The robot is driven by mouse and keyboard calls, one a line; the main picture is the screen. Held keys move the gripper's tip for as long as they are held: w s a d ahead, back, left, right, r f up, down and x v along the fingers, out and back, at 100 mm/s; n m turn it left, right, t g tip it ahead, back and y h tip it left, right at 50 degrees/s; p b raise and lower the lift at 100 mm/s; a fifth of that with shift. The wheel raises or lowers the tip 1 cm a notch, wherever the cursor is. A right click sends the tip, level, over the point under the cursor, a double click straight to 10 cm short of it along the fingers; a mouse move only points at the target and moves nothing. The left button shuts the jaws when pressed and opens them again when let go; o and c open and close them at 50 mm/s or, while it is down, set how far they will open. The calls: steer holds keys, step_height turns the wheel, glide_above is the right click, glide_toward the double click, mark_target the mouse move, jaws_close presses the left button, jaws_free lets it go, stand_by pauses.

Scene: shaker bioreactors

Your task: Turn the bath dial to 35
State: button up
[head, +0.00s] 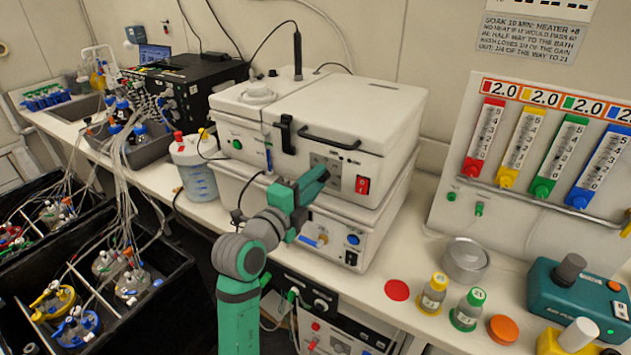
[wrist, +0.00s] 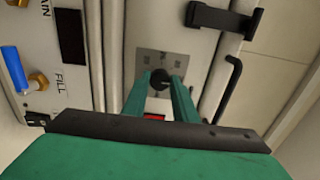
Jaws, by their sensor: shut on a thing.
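The bath dial (wrist: 160,77) is a small black knob on a square grey plate, seen in the wrist view. The plate (head: 318,160) also shows on the front of the white bath unit (head: 390,165) in the head view, where my gripper hides the knob. My gripper (head: 323,174) is at the plate with its green fingers on either side of the knob, shut on it. The fingers also show in the wrist view (wrist: 160,88). The markings around the dial are too small to read, so its setting cannot be told.
A red rocker switch (head: 363,184) sits right of the dial. A black latch (head: 287,134) and a lid handle (head: 330,143) stick out above. A second white unit (head: 340,248) is below. Bottles (head: 433,294) and a metal dish (head: 466,259) stand on the bench at right.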

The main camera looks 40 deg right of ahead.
steer(key=shift+f, duration=0.1)
steer(key=o, duration=1)
steer(key=shift+o, duration=0.2)
steer(key=shift+a, duration=0.1)
steer(key=v, duration=1)
steer(key=shift+s+a, duration=0.15)
steer(key=shift+a, duration=0.15)
